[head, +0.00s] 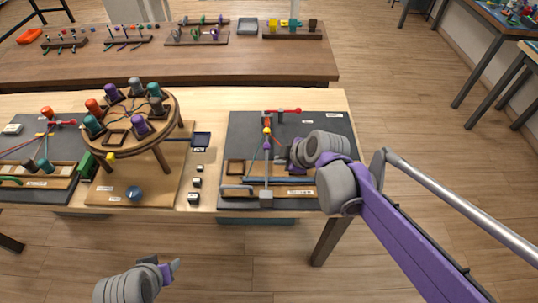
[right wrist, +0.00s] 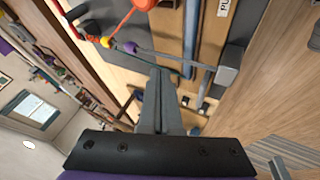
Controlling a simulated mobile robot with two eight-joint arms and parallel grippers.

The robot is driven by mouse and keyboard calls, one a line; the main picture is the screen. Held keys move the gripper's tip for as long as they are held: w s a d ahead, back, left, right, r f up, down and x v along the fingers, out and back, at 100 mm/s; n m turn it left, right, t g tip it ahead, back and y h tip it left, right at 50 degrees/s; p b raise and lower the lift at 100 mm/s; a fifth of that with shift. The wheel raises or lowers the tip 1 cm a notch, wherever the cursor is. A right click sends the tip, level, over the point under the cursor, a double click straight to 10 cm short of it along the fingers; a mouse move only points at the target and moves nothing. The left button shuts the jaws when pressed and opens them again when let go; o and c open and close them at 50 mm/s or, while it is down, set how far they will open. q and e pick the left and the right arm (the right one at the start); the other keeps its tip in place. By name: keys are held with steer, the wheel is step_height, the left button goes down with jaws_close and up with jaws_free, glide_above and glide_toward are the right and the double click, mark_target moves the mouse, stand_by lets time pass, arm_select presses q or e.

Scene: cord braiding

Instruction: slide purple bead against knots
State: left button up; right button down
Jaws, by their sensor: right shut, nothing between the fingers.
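The purple bead (head: 267,146) sits on the cords of the right-hand dark board, just below a yellow bead (head: 267,131) and a red piece (head: 267,122). In the right wrist view the purple bead (right wrist: 130,47) is next to the yellow bead (right wrist: 106,42), with a small gap. Cords run on from it. I cannot make out the knots clearly. My right gripper (head: 281,158) is shut and empty, just right of the cords below the bead; its fingers (right wrist: 160,78) look apart from the bead. My left gripper (head: 174,268) is low, off the table's front; its jaw state is unclear.
A round wooden stand (head: 172,120) with several coloured bobbins stands left of the board. A red-handled part (head: 285,111) is at the board's top. Small dark blocks (head: 196,183) sit between.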

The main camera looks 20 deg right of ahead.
mark_target(268, 143)
steer(key=b+x, duration=0.1)
steer(key=x, duration=0.7)
steer(key=shift+w+a+f, duration=0.15)
steer(key=shift+w+f, duration=0.1)
steer(key=shift+f, duration=0.05)
steer(key=shift+w+d+r, duration=0.1)
steer(key=shift+w+d, duration=0.15)
steer(key=shift+w, duration=0.35)
steer(key=shift+w+d+r, duration=0.1)
steer(key=shift+w+d, duration=0.1)
steer(key=shift+w, duration=0.45)
steer(key=shift+w+d, duration=0.2)
steer(key=shift+w, duration=0.35)
steer(key=shift+w, duration=0.1)
steer(key=w, duration=0.1)
steer(key=w+d, duration=0.1)
steer(key=w, duration=0.1)
steer(key=shift+w, duration=0.35)
steer(key=shift+s, duration=0.1)
